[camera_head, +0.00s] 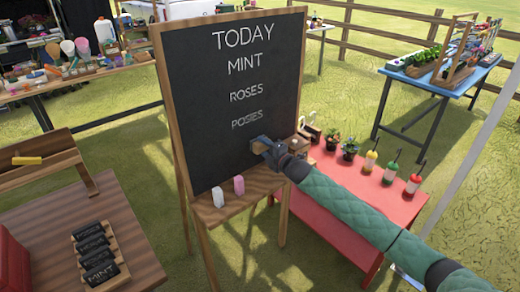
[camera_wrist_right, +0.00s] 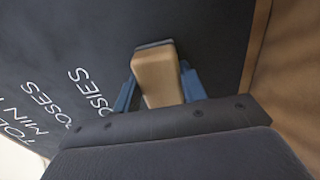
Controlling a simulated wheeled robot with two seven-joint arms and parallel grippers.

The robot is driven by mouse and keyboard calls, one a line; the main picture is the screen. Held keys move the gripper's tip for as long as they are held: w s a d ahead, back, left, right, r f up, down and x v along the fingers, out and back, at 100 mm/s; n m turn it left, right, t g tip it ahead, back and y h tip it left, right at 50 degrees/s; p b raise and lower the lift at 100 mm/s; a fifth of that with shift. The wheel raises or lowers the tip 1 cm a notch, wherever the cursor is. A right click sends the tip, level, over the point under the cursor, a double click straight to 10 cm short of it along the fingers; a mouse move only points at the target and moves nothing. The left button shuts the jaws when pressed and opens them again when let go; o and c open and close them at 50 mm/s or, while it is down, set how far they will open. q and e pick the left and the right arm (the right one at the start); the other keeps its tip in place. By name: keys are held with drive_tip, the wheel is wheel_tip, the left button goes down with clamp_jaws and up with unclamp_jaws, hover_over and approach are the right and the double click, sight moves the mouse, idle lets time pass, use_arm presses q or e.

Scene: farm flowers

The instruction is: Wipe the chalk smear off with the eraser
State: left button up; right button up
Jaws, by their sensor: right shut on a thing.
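The blackboard (camera_head: 235,95) stands in a wooden frame and reads TODAY, MINT, ROSES and POSIES in white. The lower words, ROSES and POSIES (camera_head: 247,119), look fainter and blurred; I cannot make out a separate chalk smear. My right gripper (camera_head: 266,147) is at the board's lower right, below and right of POSIES. In the right wrist view it is shut on the eraser (camera_wrist_right: 157,78), a tan wooden block with a dark pad. The pad faces the board close up; I cannot tell whether it touches. My left gripper is not in view.
White chalk (camera_head: 218,196) and pink chalk (camera_head: 239,185) sit on the board's ledge. A red table (camera_head: 345,198) with potted plants and bottles stands behind my right arm. A wooden table (camera_head: 135,245) with a rack of dark labelled blocks is at the lower left.

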sight(237, 152)
drive_tip(key=w+d, duration=0.1)
drive_tip(key=d, duration=0.1)
drive_tip(key=w+d, duration=0.1)
drive_tip(key=d, duration=0.1)
drive_tip(key=shift+w+r, duration=0.1)
drive_tip(key=shift+w, duration=0.3)
drive_tip(key=shift+a, duration=0.15)
drive_tip(key=shift+s+a+p, duration=0.25)
drive_tip(key=shift+s+a, duration=0.35)
drive_tip(key=shift+a, duration=0.3)
drive_tip(key=shift+s+a+p, duration=0.25)
drive_tip(key=shift+s+a, duration=0.35)
drive_tip(key=shift+a, duration=0.3)
drive_tip(key=shift+s+a+p, duration=0.3)
drive_tip(key=shift+s+a, duration=0.7)
drive_tip(key=shift+a, duration=0.3)
drive_tip(key=shift+s+a+p, duration=0.25)
drive_tip(key=shift+s+a, duration=0.75)
drive_tip(key=shift+a, duration=0.3)
drive_tip(key=shift+s+a, duration=0.45)
drive_tip(key=shift+a, duration=0.25)
drive_tip(key=shift+s+a, duration=0.45)
drive_tip(key=shift+a, duration=0.2)
